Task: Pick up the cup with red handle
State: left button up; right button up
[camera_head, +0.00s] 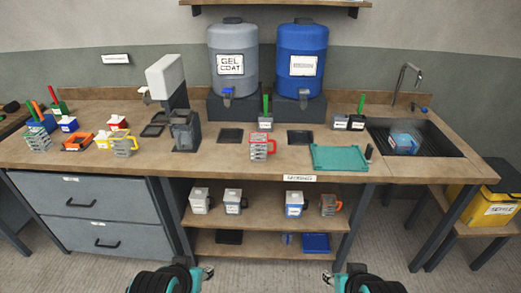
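The cup with the red handle (259,147) stands upright near the middle of the workbench (215,163), close to its front edge. It is pale grey with markings, and its red handle is on its right side. My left gripper (207,273) is at the bottom of the head view, low and in front of the bench, well apart from the cup. My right gripper (329,277) is also at the bottom edge, to the right and apart from the cup. The fingers of both are too small and partly cut off to tell open from shut.
A teal mat (340,158) lies right of the cup. A grey tank (232,45) and a blue tank (302,42) stand behind it. A yellow-handled cup (121,146) stands at left. Several cups, including an orange-handled one (328,205), stand on the shelf below. A sink (440,148) is at right.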

aim_at(263, 148)
jog(key=i+u, duration=0.25)
jog(key=i, duration=0.2)
jog(key=i+u, duration=0.3)
jog(key=i+l, duration=0.05)
jog(key=i, duration=0.05)
